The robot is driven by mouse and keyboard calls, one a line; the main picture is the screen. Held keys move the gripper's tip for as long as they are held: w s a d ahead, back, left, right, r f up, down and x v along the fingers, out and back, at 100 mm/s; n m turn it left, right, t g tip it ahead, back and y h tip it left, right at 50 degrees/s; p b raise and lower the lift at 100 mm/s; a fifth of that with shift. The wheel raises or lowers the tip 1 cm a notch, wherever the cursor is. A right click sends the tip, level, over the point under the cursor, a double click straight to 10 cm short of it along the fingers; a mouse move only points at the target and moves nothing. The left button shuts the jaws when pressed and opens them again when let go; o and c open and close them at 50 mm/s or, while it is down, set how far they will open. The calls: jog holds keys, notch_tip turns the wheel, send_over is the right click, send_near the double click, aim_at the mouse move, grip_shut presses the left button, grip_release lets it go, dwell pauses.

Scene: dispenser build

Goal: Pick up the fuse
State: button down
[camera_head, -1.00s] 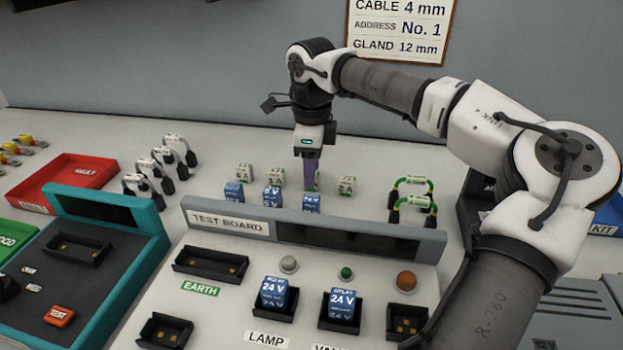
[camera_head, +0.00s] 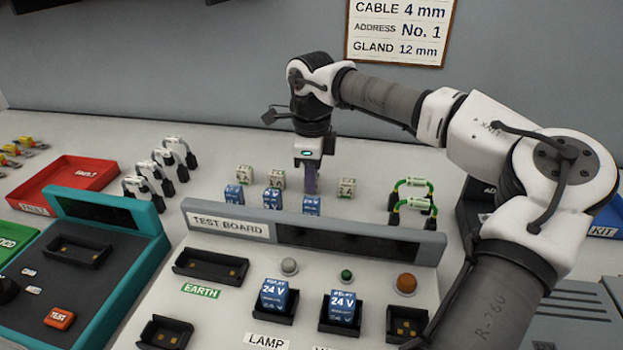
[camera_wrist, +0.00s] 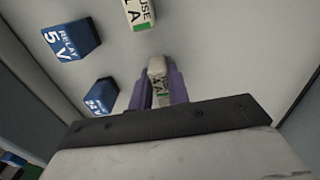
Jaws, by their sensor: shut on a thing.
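My gripper (camera_head: 310,190) points straight down in the back row of small parts behind the test board. In the head view the fingers hide most of that fuse. I cannot tell whether it touches the table. Other white fuses stand in the same row: one at the left (camera_head: 244,173), one beside it (camera_head: 277,178) and one to the right of my gripper (camera_head: 347,187).
Blue relays (camera_head: 234,195) stand just in front of the fuses, one (camera_head: 311,206) close before my gripper. Green-and-white looped parts (camera_head: 412,200) stand to the right, black-and-white ones (camera_head: 160,172) to the left. The test board (camera_head: 230,224) lies in front. The table behind is clear.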

jog(key=shift+r, duration=0.15)
notch_tip(320, 180, up, 20)
jog(key=shift+p, duration=0.45)
jog(key=shift+d, duration=0.15)
dwell(0.6)
